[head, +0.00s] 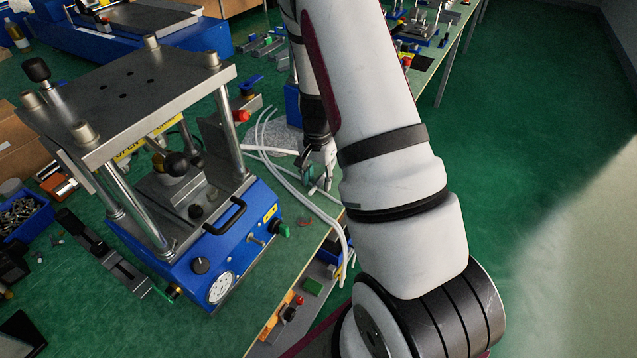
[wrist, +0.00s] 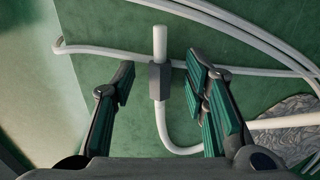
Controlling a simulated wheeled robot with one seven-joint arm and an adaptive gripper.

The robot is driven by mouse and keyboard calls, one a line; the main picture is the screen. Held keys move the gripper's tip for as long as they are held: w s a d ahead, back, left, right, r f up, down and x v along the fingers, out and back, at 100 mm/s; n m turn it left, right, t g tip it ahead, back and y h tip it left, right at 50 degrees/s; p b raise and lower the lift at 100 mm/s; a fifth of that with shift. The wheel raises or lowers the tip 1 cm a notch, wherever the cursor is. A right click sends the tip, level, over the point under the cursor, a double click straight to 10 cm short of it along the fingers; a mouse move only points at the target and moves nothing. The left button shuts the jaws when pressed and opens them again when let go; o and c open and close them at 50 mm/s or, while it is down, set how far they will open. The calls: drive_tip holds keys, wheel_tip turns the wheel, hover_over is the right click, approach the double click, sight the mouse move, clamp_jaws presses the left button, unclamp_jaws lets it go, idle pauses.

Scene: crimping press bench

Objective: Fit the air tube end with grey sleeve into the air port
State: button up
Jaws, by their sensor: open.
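The air tube is white, and its short straight end (wrist: 160,42) carries a dark grey block-shaped sleeve (wrist: 159,82) in the wrist view. Beyond the sleeve the tube bends in a U toward the right. My gripper (wrist: 160,75) is open, with one green-padded finger on each side of the sleeve and gaps showing. In the head view my gripper (head: 319,174) is low over the bench, right of the blue press (head: 225,240); the sleeve is not clear there. The press front has a metal stub (head: 256,240) and a green fitting (head: 282,230); I cannot tell which is the air port.
White tubes (head: 285,178) lie between the press and my gripper, some hanging over the bench edge. The press has a black handle (head: 225,216) and a gauge (head: 220,288). A blue bin of small parts (head: 20,215) stands left. Green floor is clear at right.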

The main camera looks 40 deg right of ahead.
drive_tip(key=shift+f, duration=0.2)
clamp_jaws()
